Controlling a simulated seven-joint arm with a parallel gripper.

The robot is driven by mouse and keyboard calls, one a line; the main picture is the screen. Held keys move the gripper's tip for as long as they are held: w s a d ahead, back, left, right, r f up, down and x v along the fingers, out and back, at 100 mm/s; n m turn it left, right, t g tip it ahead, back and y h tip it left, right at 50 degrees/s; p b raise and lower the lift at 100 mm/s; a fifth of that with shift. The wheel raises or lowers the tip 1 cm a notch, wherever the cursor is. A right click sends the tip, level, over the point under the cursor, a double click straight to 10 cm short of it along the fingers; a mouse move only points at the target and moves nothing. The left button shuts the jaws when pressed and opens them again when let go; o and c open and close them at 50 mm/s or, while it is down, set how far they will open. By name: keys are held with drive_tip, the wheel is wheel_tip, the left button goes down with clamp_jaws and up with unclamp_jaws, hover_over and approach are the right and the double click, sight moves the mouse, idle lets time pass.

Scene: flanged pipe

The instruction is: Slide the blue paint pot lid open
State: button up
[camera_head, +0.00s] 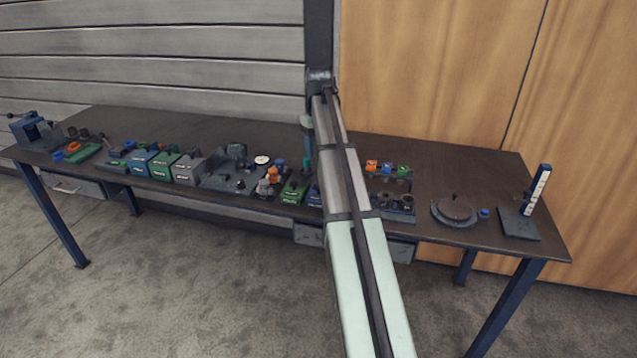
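I cannot single out the blue paint pot for certain. A blue box with a pale label (139,162) stands in a row left of the table's middle, with a dark piece on top. Lid positions are too small to tell. My arm crosses the view and its wrist hangs down over the table just left of the arm, near a green labelled block (293,191). The fingertips are too small and hidden to make out, and no contact is clear.
The dark table (470,175) also bears a green box (163,164), a grey box (188,168), a round dark disc (455,210) and an upright scale post (537,189) at the right. A blue vise (35,131) stands far left. The back strip is mostly clear.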

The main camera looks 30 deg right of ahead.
sight(318, 193)
wheel_tip(318, 193, down, 13)
drive_tip(key=shift+r, duration=0.1)
idle(0.4)
drive_tip(key=shift+c, duration=0.4)
clamp_jaws()
